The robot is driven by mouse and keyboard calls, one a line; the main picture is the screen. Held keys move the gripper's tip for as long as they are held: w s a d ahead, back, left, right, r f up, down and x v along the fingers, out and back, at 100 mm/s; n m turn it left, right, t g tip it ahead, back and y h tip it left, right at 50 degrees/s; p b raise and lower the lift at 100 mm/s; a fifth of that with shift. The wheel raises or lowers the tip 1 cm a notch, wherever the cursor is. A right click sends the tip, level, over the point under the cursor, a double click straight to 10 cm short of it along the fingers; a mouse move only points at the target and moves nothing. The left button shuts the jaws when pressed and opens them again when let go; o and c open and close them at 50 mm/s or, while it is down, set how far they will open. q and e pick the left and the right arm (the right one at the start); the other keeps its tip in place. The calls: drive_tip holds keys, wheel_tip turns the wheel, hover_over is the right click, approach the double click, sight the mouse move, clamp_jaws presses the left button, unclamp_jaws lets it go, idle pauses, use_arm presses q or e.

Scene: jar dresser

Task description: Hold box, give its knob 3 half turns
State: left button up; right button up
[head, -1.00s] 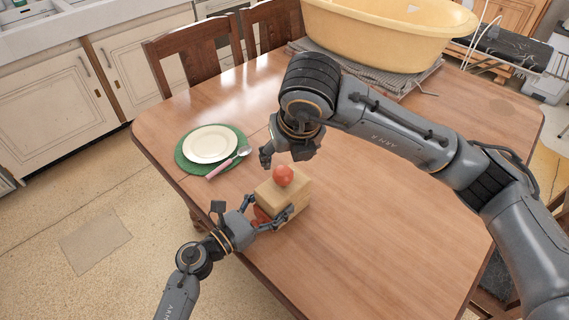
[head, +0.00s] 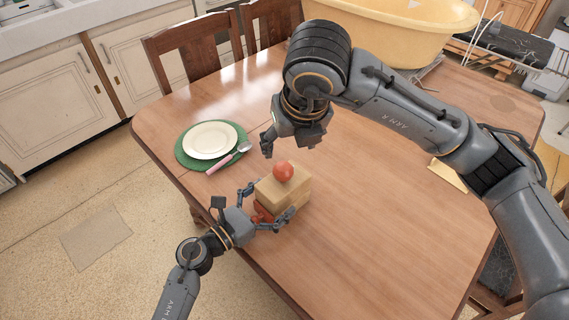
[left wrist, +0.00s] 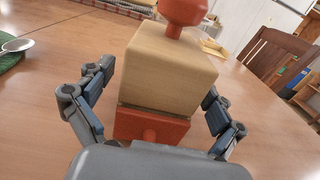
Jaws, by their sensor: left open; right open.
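A light wooden box (head: 291,196) with a round red knob (head: 283,171) on top stands near the table's left front edge. In the left wrist view the wooden box (left wrist: 168,68) has a red lower front (left wrist: 150,128) with a small red stub, and the red top knob (left wrist: 182,12) is cut off by the frame's top. My left gripper (head: 272,200) is open, its fingers spread on either side of the box with gaps visible in the wrist view. My right gripper (head: 287,146) is open and empty, above and behind the knob, apart from it.
A white plate (head: 210,140) on a green mat (head: 183,155) lies to the left, with a pink-handled spoon (head: 222,164). A large yellow tub (head: 390,35) stands at the back. A small yellowish piece (head: 446,175) lies right. Table right of the box is clear.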

use_arm(q)
drive_tip(key=v, duration=1.2)
drive_tip(key=shift+s, duration=0.1)
